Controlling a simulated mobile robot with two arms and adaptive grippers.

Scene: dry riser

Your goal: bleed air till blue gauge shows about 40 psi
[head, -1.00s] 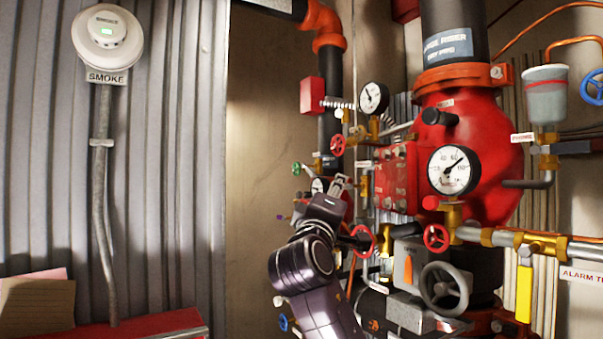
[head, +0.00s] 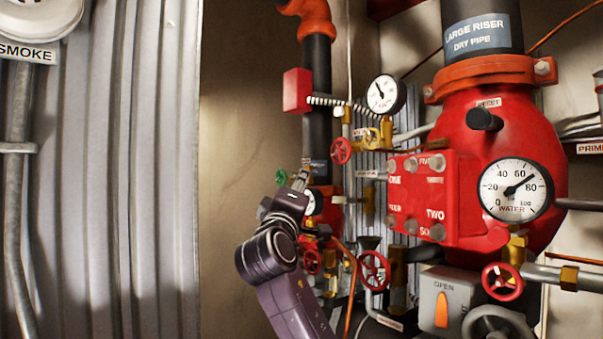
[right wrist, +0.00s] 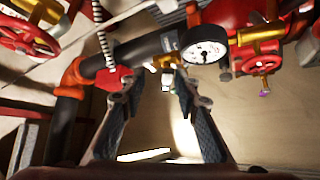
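No gauge face looks clearly blue. A white gauge marked WATER (head: 516,190) has its needle up and right, near 80. Another white gauge (head: 386,94) hangs higher, on the left. A third gauge (head: 311,204) is partly hidden behind my right gripper (head: 303,178). A green valve handle (head: 265,208) shows just left of that gripper. In the right wrist view my right gripper (right wrist: 155,88) has its fingers apart with nothing held. A white gauge (right wrist: 204,53) shows beyond the right finger, and a small whitish fitting (right wrist: 165,62) lies beyond the gap. My left gripper is out of view.
A red valve body (head: 425,195), red handwheels (head: 374,271) and (head: 502,281), and a grey box with an orange OPEN pointer (head: 441,300) crowd the right side. A black pipe (head: 317,110) rises behind the gripper. The bare wall (head: 245,130) left of it leaves free room.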

